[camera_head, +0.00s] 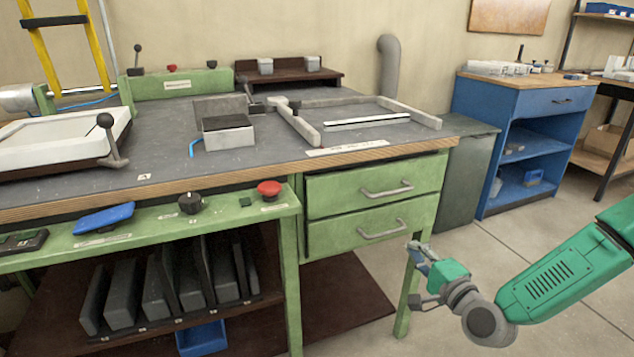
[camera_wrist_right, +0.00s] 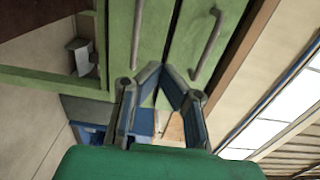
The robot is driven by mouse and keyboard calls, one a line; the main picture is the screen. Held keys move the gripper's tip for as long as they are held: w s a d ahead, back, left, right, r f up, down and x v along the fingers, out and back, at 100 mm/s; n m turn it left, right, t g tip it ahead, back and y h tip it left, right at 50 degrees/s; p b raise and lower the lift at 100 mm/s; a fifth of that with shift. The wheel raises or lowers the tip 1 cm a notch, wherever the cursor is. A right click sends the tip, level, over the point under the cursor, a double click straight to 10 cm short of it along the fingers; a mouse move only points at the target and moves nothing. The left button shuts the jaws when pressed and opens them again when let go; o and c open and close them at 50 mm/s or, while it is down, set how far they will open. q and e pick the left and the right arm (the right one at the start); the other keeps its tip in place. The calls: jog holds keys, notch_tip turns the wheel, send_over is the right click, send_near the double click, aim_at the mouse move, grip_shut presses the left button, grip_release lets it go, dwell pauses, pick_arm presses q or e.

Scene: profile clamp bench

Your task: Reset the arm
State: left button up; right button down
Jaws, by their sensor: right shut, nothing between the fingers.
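My right arm, green with grey joints, comes in from the right edge of the head view. Its right gripper (camera_head: 416,272) is in the air in front of the bench's right leg, below the drawers. In the right wrist view the two fingers of the right gripper (camera_wrist_right: 162,70) lean together at their tips, with nothing between them. Green drawer fronts with grey handles show beyond the fingers there. My left gripper is not in view.
The green bench (camera_head: 235,188) carries a white tray (camera_head: 60,143), a grey block (camera_head: 228,133) and a rail frame (camera_head: 298,122). Drawers (camera_head: 375,190) face my right gripper. A blue cabinet (camera_head: 515,150) stands at the back right. Open floor lies around the arm.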

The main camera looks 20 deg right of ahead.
jog(key=s+a+f+n+g+y+p, duration=0.1)
jog(key=s+a+f+n+g+p, duration=0.2)
jog(key=s+a+f+n+g, duration=0.35)
jog(key=s+a+f+n+g+y+p, duration=0.2)
jog(key=s+a+f+n+g+p, duration=0.15)
jog(key=s+a, duration=0.6)
jog(key=s+d+n+g+h+p, duration=0.2)
jog(key=s+d+n+g, duration=0.1)
jog(key=s, duration=0.5)
jog(key=s+d+r+n+g+h+p, duration=0.1)
jog(key=s+d+n+g+h+p, duration=0.1)
jog(key=s, duration=0.7)
jog(key=d+n+g, duration=0.1)
jog(key=n+g, duration=0.1)
jog(key=shift+s+d+r+n+h, duration=0.3)
jog(key=shift+d, duration=0.05)
